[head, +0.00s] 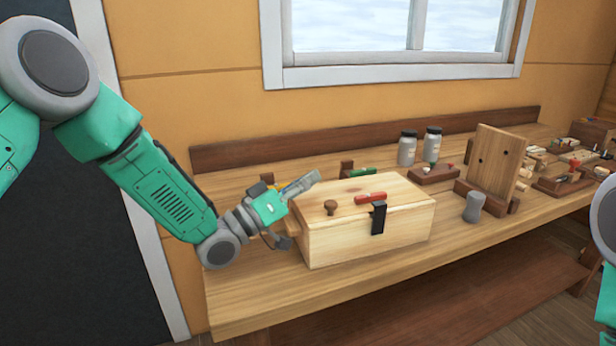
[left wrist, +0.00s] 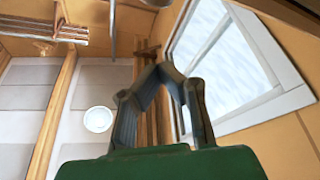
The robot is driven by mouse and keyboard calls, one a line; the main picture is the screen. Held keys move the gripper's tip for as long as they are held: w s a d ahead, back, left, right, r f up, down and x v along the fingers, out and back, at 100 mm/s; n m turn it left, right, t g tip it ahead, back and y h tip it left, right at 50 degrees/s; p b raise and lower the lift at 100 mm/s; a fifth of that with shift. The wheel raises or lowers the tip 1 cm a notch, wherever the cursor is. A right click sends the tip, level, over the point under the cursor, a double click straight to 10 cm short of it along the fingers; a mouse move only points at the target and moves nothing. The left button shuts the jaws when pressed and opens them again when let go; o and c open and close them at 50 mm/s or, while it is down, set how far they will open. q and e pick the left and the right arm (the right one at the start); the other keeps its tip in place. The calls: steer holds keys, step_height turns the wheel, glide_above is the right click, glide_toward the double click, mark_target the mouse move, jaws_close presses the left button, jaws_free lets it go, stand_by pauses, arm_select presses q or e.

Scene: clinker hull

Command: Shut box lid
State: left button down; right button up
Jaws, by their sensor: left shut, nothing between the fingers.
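The pale wooden box (head: 340,240) stands on the workbench. Its lid (head: 345,192) lies flat across the top, with no gap that I can make out. A round brown knob (head: 330,207) and a red piece (head: 370,197) are on the lid, and a black latch piece (head: 378,218) hangs over the front. My left gripper (head: 310,180) is shut and empty, at the lid's back left corner; I cannot tell whether it touches the lid. In the left wrist view its fingers (left wrist: 168,72) meet, and the box is not visible there. My right gripper is out of view.
Two grey jars (head: 407,148) and an upright wooden board (head: 490,160) stand right of the box. A grey cylinder (head: 473,207) is near the board. Small wooden items crowd the bench's right end. The front bench strip (head: 460,255) is clear. A window (head: 390,35) is behind.

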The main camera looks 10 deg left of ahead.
mark_target(310, 221)
arm_select(q)
steer(key=f+m+b, duration=0.1)
steer(key=s+f+m+g+h+b, duration=0.1)
steer(key=m, duration=0.1)
steer(key=f+m+b, duration=0.1)
steer(key=b, duration=0.1)
steer(key=shift+s+a+m+h, duration=0.25)
steer(key=shift+s+m+h, duration=0.05)
steer(key=shift+s+h, duration=0.1)
steer(key=shift+d+f+m+g+h, duration=0.35)
steer(key=shift+f+m+g, duration=0.15)
steer(key=shift+m, duration=0.1)
steer(key=shift+s+d+f+b, duration=0.1)
steer(key=shift+d+f+b, duration=0.05)
steer(key=shift+d+b, duration=0.2)
steer(key=shift+s+f, duration=0.1)
steer(key=shift+a, duration=0.3)
